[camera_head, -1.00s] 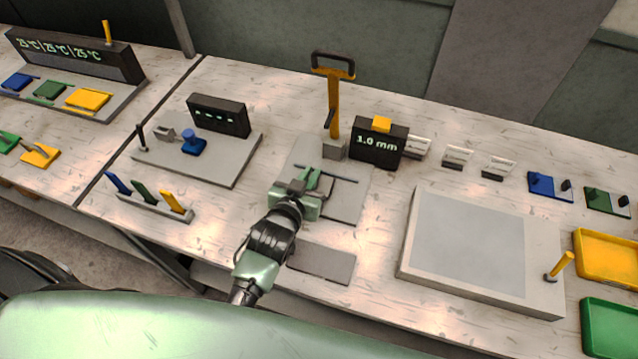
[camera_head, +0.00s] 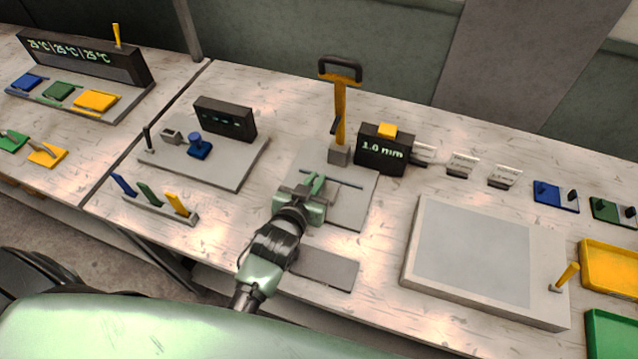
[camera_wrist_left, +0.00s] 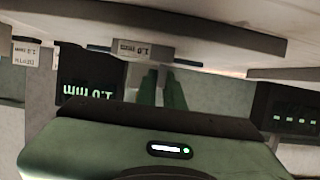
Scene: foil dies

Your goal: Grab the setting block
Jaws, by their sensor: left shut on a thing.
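My left gripper (camera_head: 317,187) is low over the grey plate of the yellow-handled stand in the head view. Its green fingers are closed together. In the left wrist view the fingers (camera_wrist_left: 161,88) reach up to a small pale grey setting block (camera_wrist_left: 145,48) labelled 1.0 mm, and they are shut on it. The fingers and the gripper body hide much of the block, and it is hard to make out in the head view. My right gripper is not in view.
The yellow-handled stand (camera_head: 340,115) rises behind my gripper, beside a black 1.0 mm display (camera_head: 382,155). Small labelled pieces (camera_head: 462,165) stand to its right. A large grey slab (camera_head: 415,275) lies at right. A flat grey plate (camera_head: 328,271) lies near the front edge.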

